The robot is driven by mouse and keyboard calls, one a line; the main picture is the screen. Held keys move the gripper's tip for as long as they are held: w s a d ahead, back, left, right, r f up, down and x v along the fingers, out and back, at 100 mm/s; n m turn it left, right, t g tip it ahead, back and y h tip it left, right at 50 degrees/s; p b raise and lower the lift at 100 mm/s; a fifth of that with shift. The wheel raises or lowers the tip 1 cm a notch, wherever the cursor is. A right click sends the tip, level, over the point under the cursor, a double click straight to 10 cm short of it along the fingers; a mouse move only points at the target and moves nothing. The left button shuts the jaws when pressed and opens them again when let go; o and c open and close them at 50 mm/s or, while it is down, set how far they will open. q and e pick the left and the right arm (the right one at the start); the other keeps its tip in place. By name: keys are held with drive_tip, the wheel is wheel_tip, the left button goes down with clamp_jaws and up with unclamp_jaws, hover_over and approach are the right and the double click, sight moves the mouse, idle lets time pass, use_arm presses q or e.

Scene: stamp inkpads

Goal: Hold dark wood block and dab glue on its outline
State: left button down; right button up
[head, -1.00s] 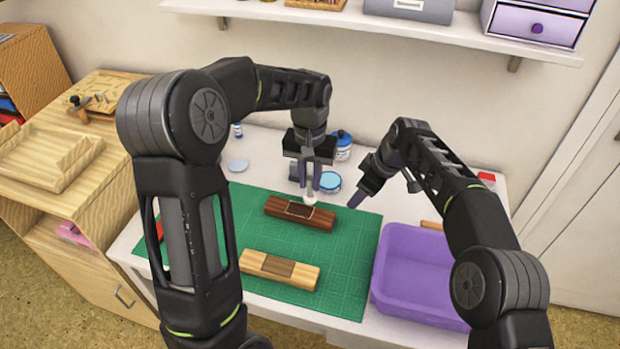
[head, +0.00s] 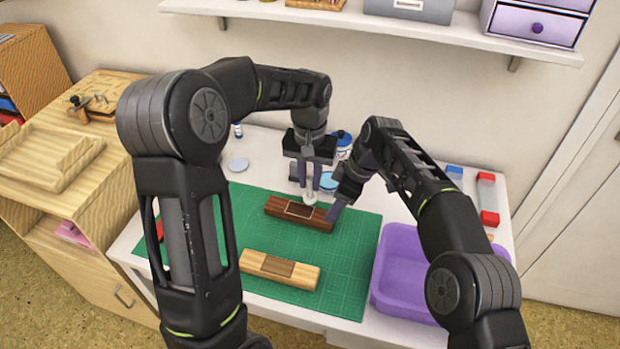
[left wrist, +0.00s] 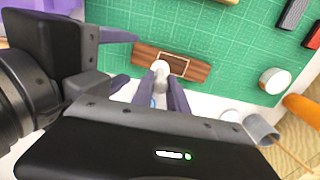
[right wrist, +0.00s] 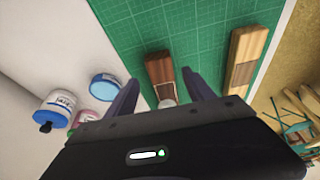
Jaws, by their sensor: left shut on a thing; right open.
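The dark wood block (head: 280,211) lies on the green cutting mat, with a pale rectangular outline (head: 299,209) on its top. My left gripper (head: 309,186) is shut on a white dabber (head: 311,198). The dabber's round end is at the outline's edge; it also shows in the left wrist view (left wrist: 160,68). I cannot tell if it touches. My right gripper (head: 336,212) is open at the block's right end. In the right wrist view the block (right wrist: 159,70) appears between its open fingers, not gripped.
A light wood block (head: 250,261) with a darker middle lies nearer on the mat (head: 340,250). A purple bin (head: 400,275) stands at the right. A round blue pot (right wrist: 104,87) and a white bottle (right wrist: 58,104) stand behind the blocks. A shelf (head: 430,30) overhangs the back.

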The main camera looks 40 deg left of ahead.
drive_tip(key=shift+x, duration=3.6)
drive_tip(key=c, duration=1.1)
drive_tip(key=shift+c, duration=0.2)
